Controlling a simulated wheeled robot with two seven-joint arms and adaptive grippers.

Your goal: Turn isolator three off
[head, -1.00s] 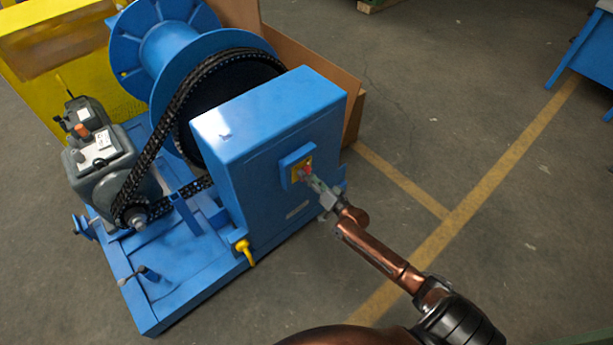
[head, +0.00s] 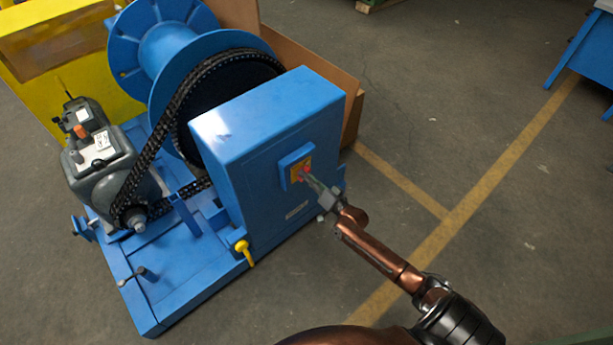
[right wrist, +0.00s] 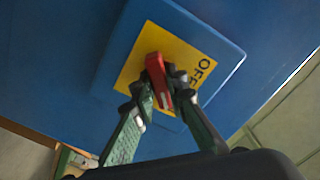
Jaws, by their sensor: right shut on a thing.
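The isolator is a blue box with a yellow plate (right wrist: 190,59) and a red handle (right wrist: 157,75), on the side of the blue cabinet (head: 273,120). The plate carries the word OFF at its right in the right wrist view. The handle stands slightly tilted there, and its upper end is left of the word. My right gripper (right wrist: 163,100) is shut on the red handle, one finger on each side. In the head view the right gripper (head: 312,181) reaches the plate from the lower right. My left gripper is not in view.
A black chain (head: 160,138) runs from the large blue drum (head: 170,50) to a grey gearbox motor (head: 100,165). A yellow handle (head: 245,252) sticks out at the cabinet's lower left corner. A brown board (head: 320,72) stands behind the cabinet. The floor right of it is clear.

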